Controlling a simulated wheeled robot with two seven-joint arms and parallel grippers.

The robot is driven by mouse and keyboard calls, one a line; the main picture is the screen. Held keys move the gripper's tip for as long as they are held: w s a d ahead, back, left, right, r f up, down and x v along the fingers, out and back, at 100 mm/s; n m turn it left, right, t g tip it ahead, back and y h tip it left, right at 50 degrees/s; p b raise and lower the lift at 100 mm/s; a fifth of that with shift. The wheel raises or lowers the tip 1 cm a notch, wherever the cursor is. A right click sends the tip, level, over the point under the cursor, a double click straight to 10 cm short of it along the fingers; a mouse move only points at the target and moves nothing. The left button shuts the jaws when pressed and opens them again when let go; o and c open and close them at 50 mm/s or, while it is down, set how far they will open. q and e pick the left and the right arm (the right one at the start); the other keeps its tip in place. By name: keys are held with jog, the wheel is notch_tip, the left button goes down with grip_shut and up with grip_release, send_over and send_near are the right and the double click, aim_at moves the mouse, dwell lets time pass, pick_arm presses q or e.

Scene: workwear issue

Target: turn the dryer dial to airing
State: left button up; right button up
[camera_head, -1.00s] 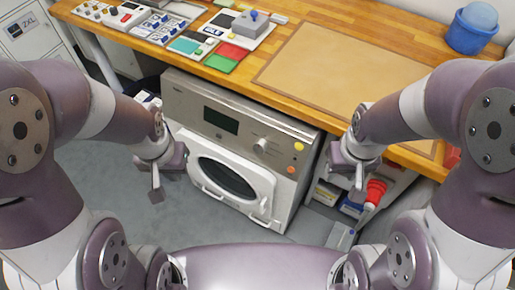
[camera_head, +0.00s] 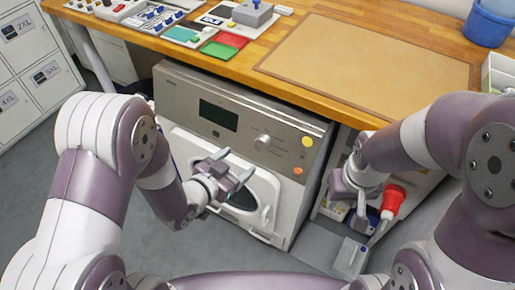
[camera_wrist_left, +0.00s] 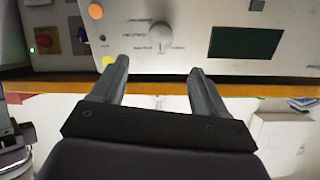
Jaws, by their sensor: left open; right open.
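The dryer (camera_head: 285,128) stands under the wooden bench, its grey panel facing me. Its round dial (camera_head: 262,141) sits between the dark display (camera_head: 218,115) and the yellow and orange buttons. In the left wrist view the dial (camera_wrist_left: 160,37) has a red mark on its lower edge and small labels to its left, too blurred to read surely. My left gripper (camera_head: 236,166) is open and empty in front of the dryer door, below and left of the dial. In the left wrist view its fingers (camera_wrist_left: 157,68) stand apart, short of the dial. My right gripper (camera_head: 352,205) is open, right of the dryer.
A red cup-like item (camera_head: 392,200) and shelf goods lie near my right gripper. The bench edge (camera_head: 290,88) overhangs above the panel. A blue bucket (camera_head: 488,22) and control boxes stand on the bench. Lockers (camera_head: 30,55) stand at the left.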

aim_at(259, 146)
pick_arm(q)
jog(key=b+x, duration=0.1)
jog(key=x, duration=1)
jog(key=shift+f, duration=0.1)
jog(key=c, duration=1.1)
jog(key=shift+o, duration=0.2)
jog(key=shift+n, duration=0.3)
jog(key=n, duration=0.3)
jog(key=shift+a+n+p, duration=0.15)
jog(key=shift+n+p, duration=0.15)
jog(key=shift+p, duration=0.05)
jog(key=shift+f+n+h+p, duration=0.1)
jog(key=shift+n+h+p, duration=0.35)
jog(key=shift+n, duration=1.75)
